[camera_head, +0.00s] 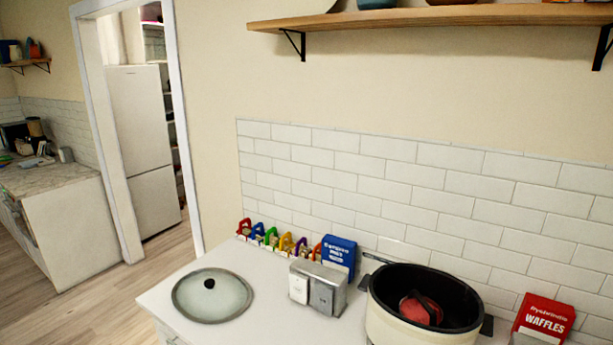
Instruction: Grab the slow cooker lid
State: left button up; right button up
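The slow cooker lid (212,296) is a round glass lid with a grey rim and a black knob (209,284). It lies flat, knob up, at the left end of the white counter in the head view. The slow cooker (385,325) stands open at the lower right, cream outside and black inside, with a red object (421,310) in it. Its lower part is cut off by the picture edge. Neither of my grippers is in view.
A red waffles box (545,318) is at right. A wooden shelf (430,17) hangs above. The counter around the lid is clear.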

aim_at(209, 295)
jog(key=u, duration=2.3)
jog(key=i, duration=2.35)
jog(key=z, duration=2.2)
